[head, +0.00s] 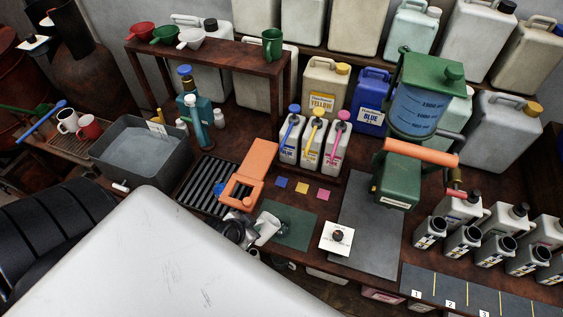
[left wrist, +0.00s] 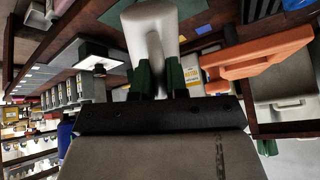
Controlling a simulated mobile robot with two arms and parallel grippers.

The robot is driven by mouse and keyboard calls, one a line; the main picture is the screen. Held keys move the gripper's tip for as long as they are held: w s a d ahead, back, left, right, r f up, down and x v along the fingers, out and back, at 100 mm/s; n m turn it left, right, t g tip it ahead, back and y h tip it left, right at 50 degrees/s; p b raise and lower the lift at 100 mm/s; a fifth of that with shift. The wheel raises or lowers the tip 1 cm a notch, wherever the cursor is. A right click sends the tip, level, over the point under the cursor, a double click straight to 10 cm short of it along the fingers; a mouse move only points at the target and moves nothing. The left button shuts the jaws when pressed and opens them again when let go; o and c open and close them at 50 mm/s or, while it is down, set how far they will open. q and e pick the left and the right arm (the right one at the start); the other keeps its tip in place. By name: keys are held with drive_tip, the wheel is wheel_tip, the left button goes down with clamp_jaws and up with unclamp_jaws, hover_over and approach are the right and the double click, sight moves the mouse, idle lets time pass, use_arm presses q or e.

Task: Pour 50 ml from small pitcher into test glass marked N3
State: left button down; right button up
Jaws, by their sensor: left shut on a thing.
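My left gripper (head: 250,228) is low in the middle of the head view, partly hidden by my own white body. In the left wrist view its green fingers (left wrist: 158,80) are shut on a pale small pitcher (left wrist: 150,28). The pitcher also shows in the head view (head: 268,226), at the front edge of the green mat. Its contents cannot be seen. Several grey vessels with dark open tops (head: 464,242) stand at the right. Their labels are too small to read, so I cannot tell which is N3. My right gripper is not in view.
Numbered slots (head: 450,290) lie at the front right. An orange stand (head: 250,172), small colour bottles (head: 312,147) and a green-topped blue tank (head: 418,95) stand behind. The dark mat (head: 365,228) has free room.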

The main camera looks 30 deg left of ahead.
use_arm(q)
drive_tip(key=shift+w+g, duration=0.2)
drive_tip(key=shift+g, duration=0.1)
idle(0.4)
drive_tip(key=shift+s+f, duration=0.15)
drive_tip(key=shift+s, duration=0.1)
drive_tip(key=s+a+f+t+h+b, duration=0.1)
drive_tip(key=s+f+t+b, duration=0.4)
drive_tip(key=b, duration=1.4)
drive_tip(key=shift+a+f+n+t+h, duration=0.3)
drive_tip(key=shift+f+n+t, duration=0.1)
drive_tip(key=shift+f+t, duration=0.5)
drive_tip(key=shift+s, duration=0.1)
